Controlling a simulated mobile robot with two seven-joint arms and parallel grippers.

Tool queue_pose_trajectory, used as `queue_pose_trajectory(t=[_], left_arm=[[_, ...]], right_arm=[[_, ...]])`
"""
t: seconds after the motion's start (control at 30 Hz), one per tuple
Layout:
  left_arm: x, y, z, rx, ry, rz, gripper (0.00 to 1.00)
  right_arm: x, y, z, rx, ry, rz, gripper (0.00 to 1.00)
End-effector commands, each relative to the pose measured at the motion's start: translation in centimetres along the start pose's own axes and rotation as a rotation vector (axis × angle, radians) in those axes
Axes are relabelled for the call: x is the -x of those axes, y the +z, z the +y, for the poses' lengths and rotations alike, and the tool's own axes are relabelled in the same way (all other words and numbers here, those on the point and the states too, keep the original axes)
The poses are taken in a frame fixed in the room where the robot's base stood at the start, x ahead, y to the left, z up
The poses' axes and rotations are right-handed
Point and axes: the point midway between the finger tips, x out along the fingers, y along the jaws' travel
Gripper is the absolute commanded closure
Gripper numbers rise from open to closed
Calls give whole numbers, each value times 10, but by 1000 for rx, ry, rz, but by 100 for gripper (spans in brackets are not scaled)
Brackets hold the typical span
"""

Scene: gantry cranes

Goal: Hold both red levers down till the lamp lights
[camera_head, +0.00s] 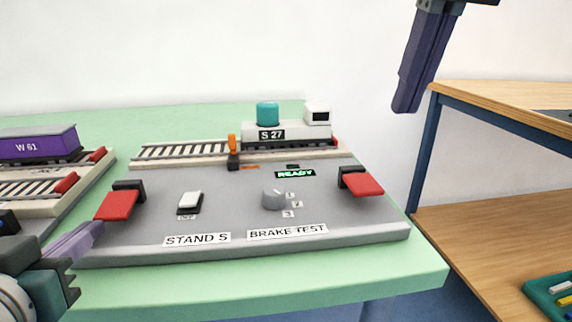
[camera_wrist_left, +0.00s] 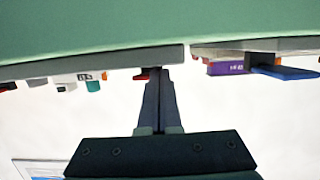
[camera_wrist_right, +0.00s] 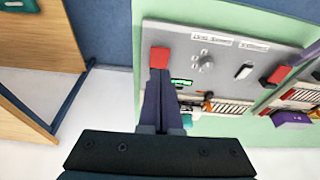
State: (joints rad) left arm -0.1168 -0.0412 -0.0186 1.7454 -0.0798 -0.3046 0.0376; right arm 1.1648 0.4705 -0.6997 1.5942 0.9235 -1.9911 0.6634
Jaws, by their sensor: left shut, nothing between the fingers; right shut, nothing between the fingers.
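The grey panel (camera_head: 226,223) has a red lever at each end. The left red lever (camera_head: 117,205) juts forward from a black mount, and my left gripper (camera_head: 96,229) is shut and empty close by its front edge; contact cannot be told. In the left wrist view a bit of dark red (camera_wrist_left: 142,75) shows beside the fingertips (camera_wrist_left: 158,72). The right red lever (camera_head: 361,184) also juts forward. My right gripper (camera_head: 404,108) is shut and empty, raised apart from it; the right wrist view shows this lever (camera_wrist_right: 159,57) past the fingertips. A green READY display (camera_head: 295,174) glows.
A knob (camera_head: 273,198) and a white rocker switch (camera_head: 190,201) sit between the levers. Behind are a track with wagon S 27 (camera_head: 285,133) and an orange-topped post (camera_head: 232,145). Purple wagon W 61 (camera_head: 38,145) is at left. A wooden shelf (camera_head: 500,94) stands at right.

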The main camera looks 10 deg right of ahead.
Motion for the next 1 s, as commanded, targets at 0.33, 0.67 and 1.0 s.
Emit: queue_pose_trajectory(t=[0.33,0.67,1.0], left_arm=[[0,-2,0,0,0,4,100],[0,-2,0,0,0,4,100],[0,-2,0,0,0,4,100]], right_arm=[[20,-9,9,-44,17,2,100],[11,-8,9,-42,16,0,100],[-54,-8,10,-42,18,-2,100]])
